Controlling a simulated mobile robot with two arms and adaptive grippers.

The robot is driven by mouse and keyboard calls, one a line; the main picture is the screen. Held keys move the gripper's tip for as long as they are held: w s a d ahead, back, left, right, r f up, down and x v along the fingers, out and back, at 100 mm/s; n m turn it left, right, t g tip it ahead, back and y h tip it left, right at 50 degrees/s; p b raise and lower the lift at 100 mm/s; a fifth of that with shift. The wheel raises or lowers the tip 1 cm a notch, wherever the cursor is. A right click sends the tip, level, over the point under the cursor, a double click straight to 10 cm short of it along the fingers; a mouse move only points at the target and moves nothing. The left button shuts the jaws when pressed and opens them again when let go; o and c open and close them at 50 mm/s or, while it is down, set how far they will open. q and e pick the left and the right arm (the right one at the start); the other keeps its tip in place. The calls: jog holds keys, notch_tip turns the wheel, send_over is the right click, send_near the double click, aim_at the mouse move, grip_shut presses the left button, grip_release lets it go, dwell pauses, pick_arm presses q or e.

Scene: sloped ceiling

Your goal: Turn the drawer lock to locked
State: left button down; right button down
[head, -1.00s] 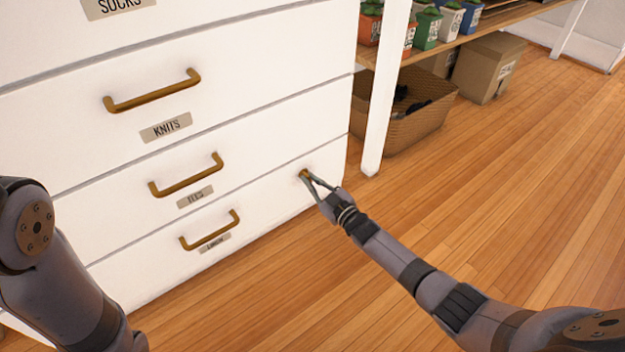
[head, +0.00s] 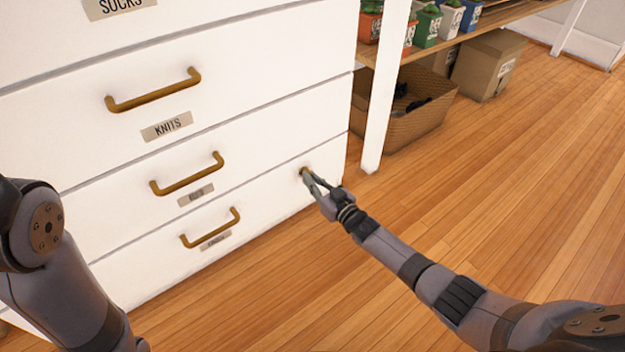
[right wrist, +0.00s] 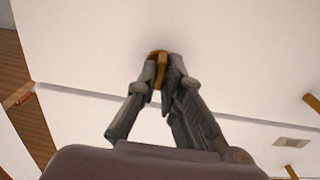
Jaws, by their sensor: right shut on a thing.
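The drawer lock (head: 304,171) is a small brass piece on the right side of the bottom drawer front (head: 270,200) of a white chest. My right gripper (head: 308,178) is at the lock, its fingers shut on it. In the right wrist view the brass lock (right wrist: 158,62) shows between the two fingertips (right wrist: 159,75). The fingers hide part of the lock, and I cannot tell whether it stands at locked. My left arm shows at the lower left, but its gripper is out of view.
The drawers have brass handles (head: 210,229) and label plates. To the right stand a wooden shelf (head: 450,42) with plant pots, a wicker basket (head: 420,122) and a cardboard box (head: 488,68). The wooden floor (head: 480,210) is clear.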

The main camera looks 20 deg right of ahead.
jog(key=c, duration=1.7)
grip_release()
jog(key=v, duration=1.2)
